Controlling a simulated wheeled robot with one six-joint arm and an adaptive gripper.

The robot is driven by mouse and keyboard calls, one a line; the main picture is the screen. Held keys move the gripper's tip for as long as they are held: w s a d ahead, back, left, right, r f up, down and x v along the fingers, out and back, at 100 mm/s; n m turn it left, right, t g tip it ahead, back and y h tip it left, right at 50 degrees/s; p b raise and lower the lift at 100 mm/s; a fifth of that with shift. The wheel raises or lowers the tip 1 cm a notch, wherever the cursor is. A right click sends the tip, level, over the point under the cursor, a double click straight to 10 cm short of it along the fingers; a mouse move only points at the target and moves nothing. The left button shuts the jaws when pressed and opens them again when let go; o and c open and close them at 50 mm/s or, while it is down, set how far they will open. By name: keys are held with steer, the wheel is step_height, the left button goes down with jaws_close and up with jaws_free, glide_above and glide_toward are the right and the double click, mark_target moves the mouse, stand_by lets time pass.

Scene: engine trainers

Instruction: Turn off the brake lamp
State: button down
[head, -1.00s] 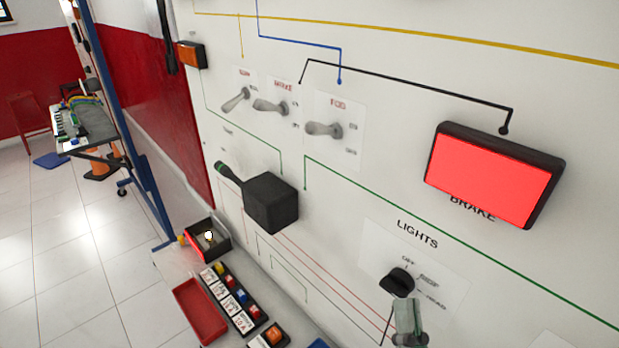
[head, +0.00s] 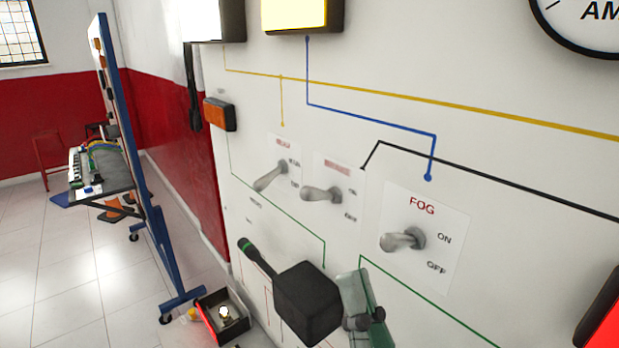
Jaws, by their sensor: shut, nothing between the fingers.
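The brake lamp (head: 604,328) shows only as a red, lit corner in a black housing at the lower right edge. A black line runs across the white panel from the middle toggle switch (head: 322,194) toward the right edge. That switch has a metal lever pointing left and a red label too blurred to read for certain. My gripper (head: 356,290) is shut and empty at the lower middle, below the switches and just right of a black box-shaped lever unit. Whether it touches the panel cannot be told.
A toggle (head: 272,176) sits left of the middle switch and the FOG toggle (head: 405,239) right of it. The black lever unit (head: 308,302) juts from the panel near my gripper. A yellow lamp (head: 297,12) is lit above. An open box (head: 222,315) lies below left.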

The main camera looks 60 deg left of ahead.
mark_target(314, 192)
steer(key=shift+a+r, duration=0.1)
steer(key=shift+a, duration=0.45)
steer(key=shift+a, duration=0.1)
steer(key=x, duration=1)
steer(key=shift+s+f, duration=0.15)
steer(key=shift+f, duration=0.3)
stand_by(0.6)
steer(key=shift+s+f, duration=0.15)
steer(key=shift+f, duration=0.4)
steer(key=v, duration=1.2)
